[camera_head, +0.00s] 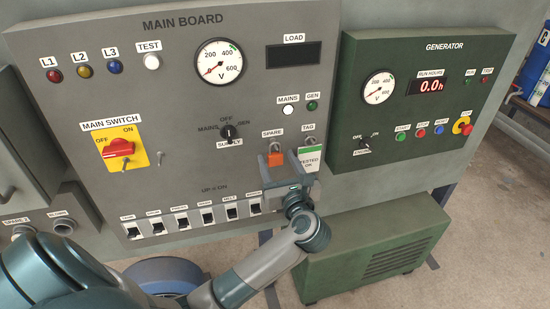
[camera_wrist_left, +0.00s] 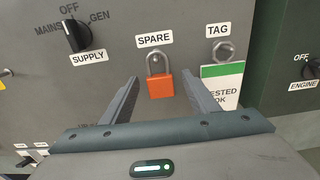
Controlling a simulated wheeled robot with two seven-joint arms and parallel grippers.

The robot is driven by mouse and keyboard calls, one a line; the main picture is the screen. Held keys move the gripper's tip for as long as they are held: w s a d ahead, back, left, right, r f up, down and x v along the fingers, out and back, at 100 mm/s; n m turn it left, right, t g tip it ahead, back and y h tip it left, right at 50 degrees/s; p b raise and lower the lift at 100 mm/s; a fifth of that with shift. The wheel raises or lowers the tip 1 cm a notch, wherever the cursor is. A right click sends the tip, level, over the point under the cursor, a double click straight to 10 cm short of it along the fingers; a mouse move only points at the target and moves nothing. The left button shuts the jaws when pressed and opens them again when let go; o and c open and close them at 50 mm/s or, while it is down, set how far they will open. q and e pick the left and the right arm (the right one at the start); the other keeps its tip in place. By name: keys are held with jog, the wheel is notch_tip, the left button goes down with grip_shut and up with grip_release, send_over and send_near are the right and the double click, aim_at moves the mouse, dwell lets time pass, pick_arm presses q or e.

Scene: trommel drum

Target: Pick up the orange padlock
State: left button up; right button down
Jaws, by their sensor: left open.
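The orange padlock (camera_head: 275,159) hangs by its grey shackle from a hook under the SPARE label on the grey main board (camera_head: 120,45). In the left wrist view the padlock (camera_wrist_left: 160,86) is upright, between the two finger lines. My left gripper (camera_head: 290,156) is open in front of the board, with its fingers on either side of the padlock; it also shows in the left wrist view (camera_wrist_left: 158,92). My right gripper is not in view.
A white and green tag (camera_head: 310,159) hangs right of the padlock, close to my fingers. The supply knob (camera_head: 228,132) is to the upper left. A row of switches (camera_head: 190,219) lies below. The green generator panel (camera_head: 420,90) is at the right.

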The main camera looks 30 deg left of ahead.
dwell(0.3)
pick_arm(q)
jog(key=c, duration=1.2)
jog(key=shift+r, duration=0.1)
